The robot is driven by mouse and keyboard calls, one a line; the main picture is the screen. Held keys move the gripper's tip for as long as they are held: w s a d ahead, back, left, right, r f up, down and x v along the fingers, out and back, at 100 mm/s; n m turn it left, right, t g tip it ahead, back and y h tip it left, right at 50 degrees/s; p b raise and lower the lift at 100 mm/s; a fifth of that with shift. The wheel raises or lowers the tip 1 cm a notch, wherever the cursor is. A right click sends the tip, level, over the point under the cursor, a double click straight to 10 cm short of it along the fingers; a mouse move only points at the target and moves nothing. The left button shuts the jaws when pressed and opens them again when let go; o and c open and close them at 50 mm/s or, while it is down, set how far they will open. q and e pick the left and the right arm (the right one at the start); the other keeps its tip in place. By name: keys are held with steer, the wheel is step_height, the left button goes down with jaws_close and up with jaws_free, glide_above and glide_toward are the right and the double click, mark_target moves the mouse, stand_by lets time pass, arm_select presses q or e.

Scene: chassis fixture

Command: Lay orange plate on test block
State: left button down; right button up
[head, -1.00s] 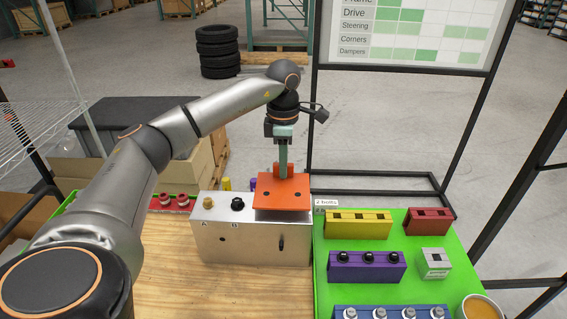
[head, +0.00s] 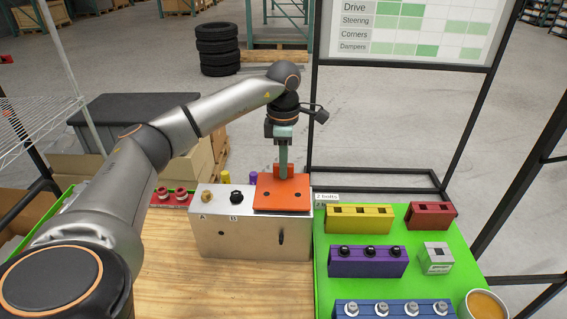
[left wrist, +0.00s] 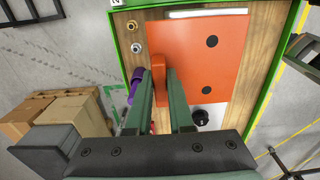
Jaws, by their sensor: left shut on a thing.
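The orange plate (head: 282,199) lies level over the right part of the top of the silver test block (head: 250,240), its front edge close to the block's front top edge. I cannot tell for certain whether it touches all along. My left gripper (head: 284,174) is shut on the upright orange handle of the plate. In the left wrist view the fingers (left wrist: 166,78) sit either side of that handle, and the plate (left wrist: 190,60) shows two dark holes. My right gripper is not in view.
A brass fitting (head: 207,197) and a black knob (head: 237,197) stand on the block left of the plate. Bare wooden bench (head: 230,290) lies in front.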

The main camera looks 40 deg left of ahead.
arm_select(q)
steer(key=shift+f, duration=0.5)
steer(key=c, duration=0.7)
jaws_free()
steer(key=shift+c, duration=0.2)
step_height(320, 180, up, 8)
steer(key=p, duration=0.7)
steer(key=shift+f, duration=0.15)
steer(key=shift+r, duration=0.7)
